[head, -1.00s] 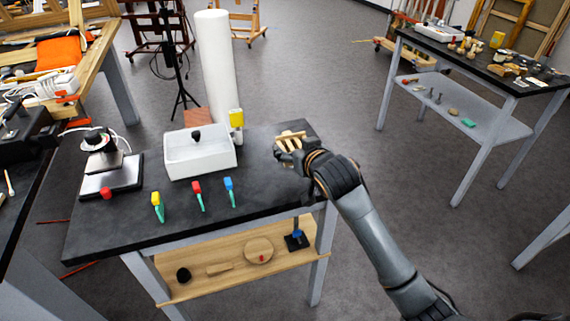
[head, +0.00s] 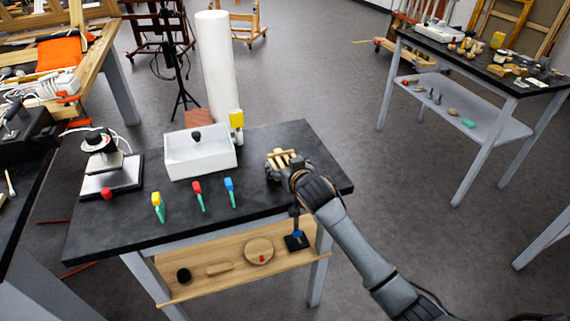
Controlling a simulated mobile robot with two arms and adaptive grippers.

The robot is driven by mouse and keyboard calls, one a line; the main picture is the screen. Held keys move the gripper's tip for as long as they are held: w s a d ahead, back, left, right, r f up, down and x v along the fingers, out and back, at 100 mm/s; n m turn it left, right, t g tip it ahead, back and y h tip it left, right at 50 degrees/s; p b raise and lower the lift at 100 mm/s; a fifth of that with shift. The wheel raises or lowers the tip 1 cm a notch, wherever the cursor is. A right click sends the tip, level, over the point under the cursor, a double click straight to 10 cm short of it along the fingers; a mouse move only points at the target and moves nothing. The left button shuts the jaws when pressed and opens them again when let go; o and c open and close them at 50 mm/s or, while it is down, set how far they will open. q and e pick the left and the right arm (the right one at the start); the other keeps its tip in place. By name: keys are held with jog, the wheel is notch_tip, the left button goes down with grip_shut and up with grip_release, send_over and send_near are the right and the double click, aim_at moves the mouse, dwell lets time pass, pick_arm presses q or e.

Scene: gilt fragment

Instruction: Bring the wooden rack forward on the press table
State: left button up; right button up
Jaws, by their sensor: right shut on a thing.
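The small pale wooden rack (head: 283,154) is on the right part of the dark press table (head: 262,139). My right gripper (head: 283,166) comes in from the lower right and is shut on the rack at its near side. The gripper and wrist hide part of the rack. I cannot tell whether the rack touches the tabletop. My left gripper is not in the head view.
A white tray (head: 202,165) stands left of the rack, with a white roll (head: 217,70) behind it. Yellow, red (head: 197,188) and blue (head: 229,184) handled tools lie in front. A press-like device (head: 111,176) stands at left. The table's right end is bare.

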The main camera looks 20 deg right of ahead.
jog(key=shift+f, duration=0.15)
jog(key=o, duration=1.3)
jog(key=shift+s+r, duration=0.15)
jog(key=shift+r, duration=0.1)
jog(key=v, duration=1.1)
jog(key=shift+s+r, duration=0.2)
jog(key=shift+s, duration=0.15)
